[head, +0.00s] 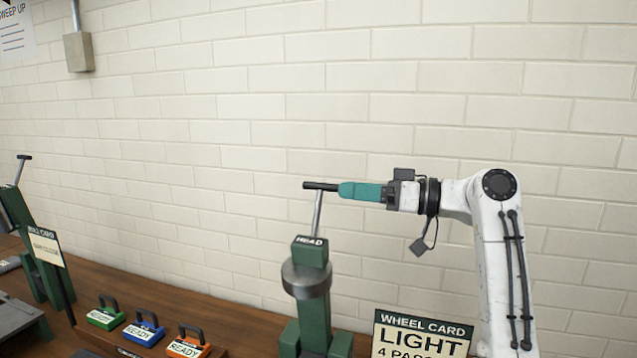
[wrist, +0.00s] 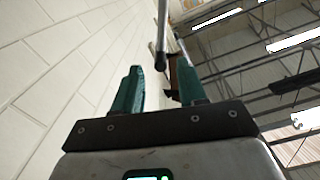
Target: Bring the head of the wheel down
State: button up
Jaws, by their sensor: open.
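The wheel's head is a green block (head: 310,252) labelled HEAD, above a grey round collar (head: 306,278) on a green column. A thin metal lever (head: 317,215) rises from it, nearly upright, with a black crossbar handle (head: 320,186) on top. My gripper (head: 341,190) comes in level from the right, its teal fingertips at the handle's right end. In the wrist view the fingers of my gripper (wrist: 160,68) are apart, and the dark end of the bar (wrist: 161,62) shows between their tips. I cannot tell whether they touch it.
A wheel card sign (head: 422,335) stands right of the column, in front of my arm. Green, blue and orange READY blocks (head: 144,331) sit on the wooden bench at lower left. Another green machine with a lever (head: 20,170) stands far left. A brick wall is behind.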

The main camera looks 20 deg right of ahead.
aim_at(304, 186)
jog(key=p+x, duration=0.1)
jog(key=x, duration=0.6)
jog(key=shift+p, duration=0.35)
grip_shut()
